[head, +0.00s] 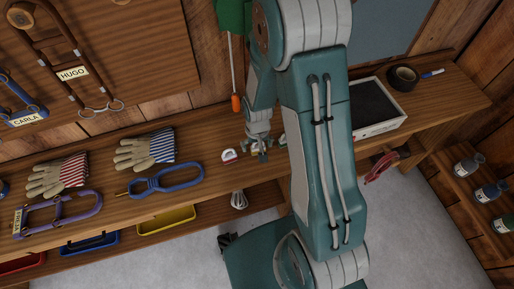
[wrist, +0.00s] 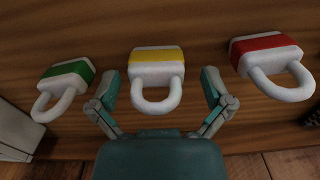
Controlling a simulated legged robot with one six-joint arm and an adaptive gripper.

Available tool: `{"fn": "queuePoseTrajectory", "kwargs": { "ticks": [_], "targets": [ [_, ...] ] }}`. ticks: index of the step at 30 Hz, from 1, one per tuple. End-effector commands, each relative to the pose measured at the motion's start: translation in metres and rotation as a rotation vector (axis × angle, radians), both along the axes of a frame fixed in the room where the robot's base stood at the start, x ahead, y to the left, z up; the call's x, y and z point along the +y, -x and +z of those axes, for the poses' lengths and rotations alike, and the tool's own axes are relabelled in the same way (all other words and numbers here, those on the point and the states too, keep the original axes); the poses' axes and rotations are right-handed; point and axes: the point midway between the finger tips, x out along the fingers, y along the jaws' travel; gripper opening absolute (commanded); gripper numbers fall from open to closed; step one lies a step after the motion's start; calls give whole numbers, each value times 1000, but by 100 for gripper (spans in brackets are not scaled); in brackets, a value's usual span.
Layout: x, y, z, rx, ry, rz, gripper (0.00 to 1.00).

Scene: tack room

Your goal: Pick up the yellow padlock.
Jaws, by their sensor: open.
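The yellow padlock (wrist: 157,58) lies on the wooden bench in the middle of the wrist view, a white body with a yellow band and its white shackle towards me. My gripper (wrist: 160,86) is open, one finger on each side of the shackle, with gaps to both. A green-banded padlock (wrist: 70,75) lies to its left and a red-banded padlock (wrist: 268,52) to its right. In the head view, my gripper (head: 261,151) is low over the bench beside the red padlock (head: 229,155). I cannot make out the yellow padlock there; the gripper seems to hide it.
A light-coloured box side (wrist: 18,128) stands left of the green padlock in the wrist view.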

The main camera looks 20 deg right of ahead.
Motion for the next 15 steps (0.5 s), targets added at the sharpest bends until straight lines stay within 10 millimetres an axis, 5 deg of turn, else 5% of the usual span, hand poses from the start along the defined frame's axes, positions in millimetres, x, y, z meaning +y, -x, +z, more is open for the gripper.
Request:
{"fn": "queuePoseTrajectory", "kwargs": {
  "ticks": [9,15],
  "targets": [
    [0,0,-6,-2,1,0,100],
    [0,0,-6,-2,1,0,11]
  ]
}}
